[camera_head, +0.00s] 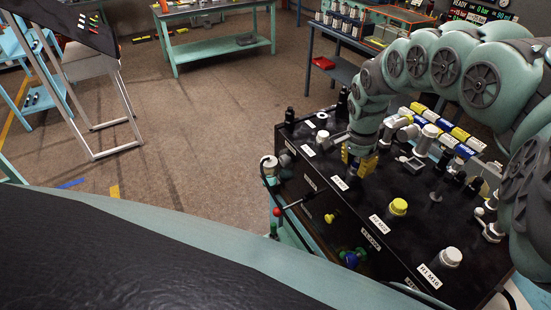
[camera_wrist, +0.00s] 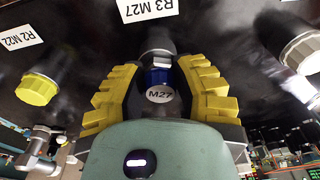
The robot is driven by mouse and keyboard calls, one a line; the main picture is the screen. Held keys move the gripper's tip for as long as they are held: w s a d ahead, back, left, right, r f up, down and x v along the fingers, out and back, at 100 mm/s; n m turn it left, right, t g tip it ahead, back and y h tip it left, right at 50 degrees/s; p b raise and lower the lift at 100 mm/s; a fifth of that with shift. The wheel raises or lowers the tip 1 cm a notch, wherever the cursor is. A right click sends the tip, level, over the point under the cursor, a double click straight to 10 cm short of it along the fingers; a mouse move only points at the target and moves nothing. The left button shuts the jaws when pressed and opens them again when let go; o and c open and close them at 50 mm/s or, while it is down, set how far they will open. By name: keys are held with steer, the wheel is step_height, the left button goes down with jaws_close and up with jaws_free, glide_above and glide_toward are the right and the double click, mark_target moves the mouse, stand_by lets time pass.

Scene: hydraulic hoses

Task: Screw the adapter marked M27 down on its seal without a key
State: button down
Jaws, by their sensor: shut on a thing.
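The adapter marked M27 (camera_wrist: 160,94) has a blue ring and a pale end face with its marking in the wrist view. It sits between the yellow fingers of my gripper (camera_wrist: 160,78), which is shut on it. Beyond it, a grey metal port (camera_wrist: 157,43) on the black panel lines up with the adapter, by the label R3 M27 (camera_wrist: 147,9). I cannot see the seal or tell whether the adapter touches it. In the head view my gripper (camera_head: 352,168) is over the panel top (camera_head: 350,205), and its fingers hide the adapter.
A yellow-capped port (camera_head: 398,207) and a white-capped port (camera_head: 451,257) stand nearer along the panel. Another white-capped port (camera_head: 323,138) stands just beyond my gripper.

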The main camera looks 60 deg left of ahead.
mark_target(359, 159)
steer(key=shift+a+f+m+b, duration=0.1)
steer(key=shift+a+m+b, duration=0.05)
steer(key=shift+m+b, duration=1)
steer(key=c, duration=0.8)
jaws_free()
step_height(359, 159, up, 6)
steer(key=shift+s+f, duration=0.1)
steer(key=shift+f, duration=0.05)
steer(key=shift+s+r, duration=0.3)
steer(key=shift+r, duration=0.6)
